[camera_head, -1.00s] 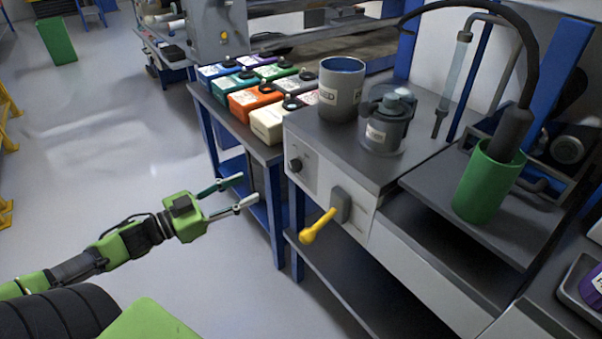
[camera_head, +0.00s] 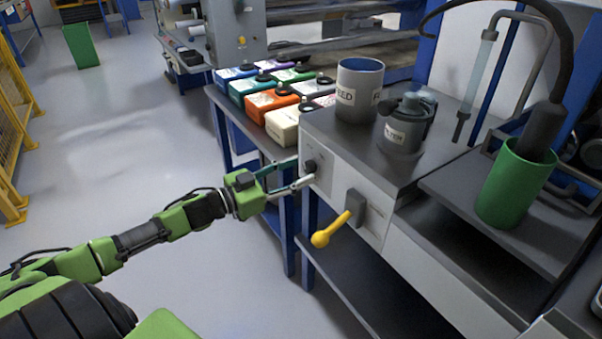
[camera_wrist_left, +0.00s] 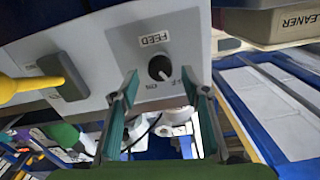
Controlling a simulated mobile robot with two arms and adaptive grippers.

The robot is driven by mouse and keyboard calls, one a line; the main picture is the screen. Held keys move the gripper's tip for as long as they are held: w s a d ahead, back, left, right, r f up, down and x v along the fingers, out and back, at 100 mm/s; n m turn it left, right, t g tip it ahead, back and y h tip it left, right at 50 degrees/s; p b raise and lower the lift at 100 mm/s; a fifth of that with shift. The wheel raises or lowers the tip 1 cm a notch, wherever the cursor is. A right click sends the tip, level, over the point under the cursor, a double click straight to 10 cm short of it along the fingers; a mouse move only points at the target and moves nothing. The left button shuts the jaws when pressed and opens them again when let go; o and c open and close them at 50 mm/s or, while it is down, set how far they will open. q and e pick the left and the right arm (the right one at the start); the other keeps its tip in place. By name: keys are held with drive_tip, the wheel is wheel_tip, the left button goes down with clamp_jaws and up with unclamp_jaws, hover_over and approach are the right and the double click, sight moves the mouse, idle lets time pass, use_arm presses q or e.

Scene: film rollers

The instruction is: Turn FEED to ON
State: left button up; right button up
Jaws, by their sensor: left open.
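The FEED knob (camera_head: 311,166) is a small dark round knob on the pale front face of the machine box (camera_head: 345,178). In the left wrist view the knob (camera_wrist_left: 159,68) sits by an upside-down FEED label (camera_wrist_left: 155,38), with small position markings on its other side. A light mark on the knob seems to point toward the lower right there; its exact setting is hard to tell. My left gripper (camera_head: 304,170) is open, its fingertips close to the knob. In the left wrist view the knob shows between the fingertips; contact cannot be told. My right gripper is not in view.
A yellow-handled lever (camera_head: 333,230) sticks out of the same face, right of the knob. A grey FEED cup (camera_head: 358,95) and a lidded pot (camera_head: 403,135) stand on top. Several coloured containers (camera_head: 268,102) are on the bench behind. Open floor lies left.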

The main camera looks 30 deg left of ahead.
use_arm(q)
drive_tip(key=shift+x, duration=0.9)
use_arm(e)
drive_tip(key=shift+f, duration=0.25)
use_arm(q)
drive_tip(key=c, duration=1.1)
